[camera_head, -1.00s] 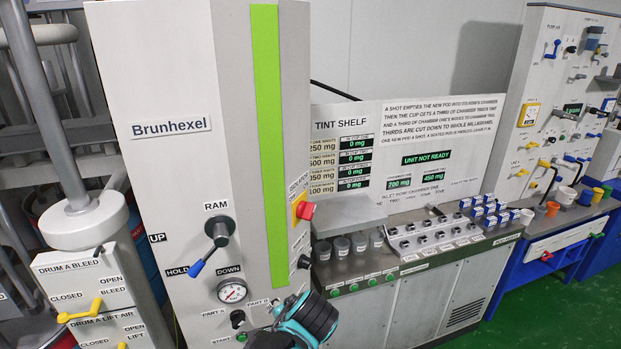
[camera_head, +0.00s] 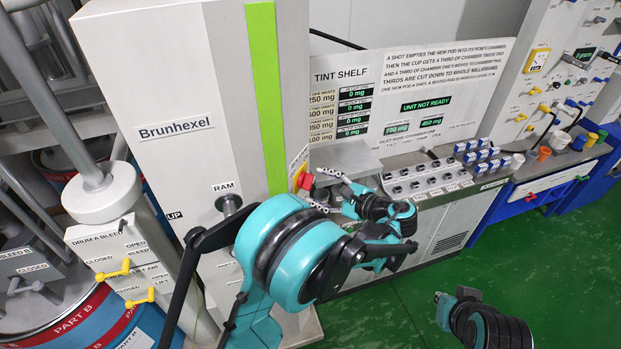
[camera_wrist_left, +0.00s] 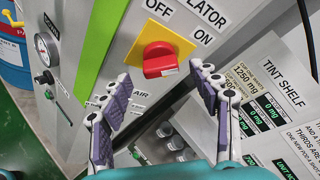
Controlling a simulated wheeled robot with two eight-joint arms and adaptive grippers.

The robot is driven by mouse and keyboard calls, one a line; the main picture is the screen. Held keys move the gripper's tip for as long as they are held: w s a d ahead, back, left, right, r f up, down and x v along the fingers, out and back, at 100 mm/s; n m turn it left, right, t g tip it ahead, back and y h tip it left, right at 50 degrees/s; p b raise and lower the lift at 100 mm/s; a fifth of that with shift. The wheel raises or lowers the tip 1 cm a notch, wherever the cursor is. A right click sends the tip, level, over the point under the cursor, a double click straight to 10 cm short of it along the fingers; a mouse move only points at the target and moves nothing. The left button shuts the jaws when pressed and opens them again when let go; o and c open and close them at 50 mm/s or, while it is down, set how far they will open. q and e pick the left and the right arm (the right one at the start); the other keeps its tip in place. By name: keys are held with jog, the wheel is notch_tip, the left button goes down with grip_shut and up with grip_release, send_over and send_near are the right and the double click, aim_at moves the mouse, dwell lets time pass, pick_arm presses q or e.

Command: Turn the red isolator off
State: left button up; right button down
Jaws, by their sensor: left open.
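The red isolator (camera_head: 304,179) is a red knob on a yellow plate on the side of the tall grey Brunhexel cabinet. In the left wrist view the knob (camera_wrist_left: 160,58) sits beneath OFF and ON labels; I cannot tell which label it points to. My left gripper (camera_head: 322,188) is open in front of the knob. In the left wrist view its two fingers (camera_wrist_left: 162,76) are spread, one on each side of and below the knob, with no visible contact. My right gripper (camera_head: 453,296) is low at right over the green floor, apart from the panels; its jaw state is unclear.
The tint shelf (camera_head: 425,182) with its switches stands right of the cabinet. A RAM lever (camera_head: 228,203) is on the cabinet front, partly behind my left arm. Drum valves with yellow handles (camera_head: 113,270) are at left. Green floor (camera_head: 400,310) is open at lower right.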

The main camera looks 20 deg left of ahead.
aim_at(312, 184)
pick_arm(q)
jog(key=x, duration=0.4)
jog(key=shift+p, duration=0.35)
jog(key=c, duration=1.2)
jog(key=shift+o, duration=0.2)
jog(key=shift+f+n+b, duration=0.15)
jog(key=shift+n+b, duration=0.15)
jog(key=shift+b, duration=0.55)
jog(key=n+t+y+b, duration=0.1)
jog(key=n+b, duration=0.3)
jog(key=b, duration=0.1)
jog(key=n+t+y+b, duration=0.1)
jog(key=n+b, duration=0.2)
jog(key=b, duration=0.2)
jog(key=n+t+y+b, duration=0.1)
jog(key=n+b, duration=0.3)
jog(key=b, duration=0.1)
jog(key=shift+f+n+t+y, duration=0.3)
jog(key=shift+r+n+g+y+b, duration=0.15)
jog(key=shift+n+y+b, duration=0.35)
jog(key=shift+n+b, duration=0.55)
jog(key=shift+f+n+g+y+b, duration=0.1)
jog(key=shift+n+g+y+b, duration=0.15)
jog(key=shift+n+y+b, duration=0.75)
jog(key=shift+n+h+p, duration=0.3)
jog(key=shift+n+h, duration=0.2)
jog(key=shift+n, duration=0.05)
